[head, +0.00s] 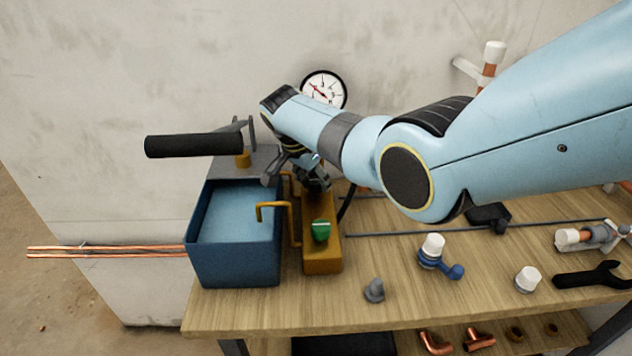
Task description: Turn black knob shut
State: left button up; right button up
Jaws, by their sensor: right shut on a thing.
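My right gripper (302,178) reaches in from the right, pointing down over the far part of the brass valve block (321,258) on the bench. Its dark fingers are closed around the black knob (318,186), which is mostly hidden by the fingers and hard to tell apart from them. A green knob (321,231) with a pale line across its top sits on the nearer part of the same block, clear of the gripper. My left gripper is not in view.
A blue water tank (234,262) with a black-gripped pump lever (195,145) stands left of the block. A round gauge (324,90) is behind. White-capped valves (432,246), a grey plug (374,290) and a wrench (590,277) lie to the right, with bare wood between.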

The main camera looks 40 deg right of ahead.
dwell(0.4)
jog(key=o, duration=1.1)
jog(key=shift+r, duration=0.1)
jog(key=v, duration=1.2)
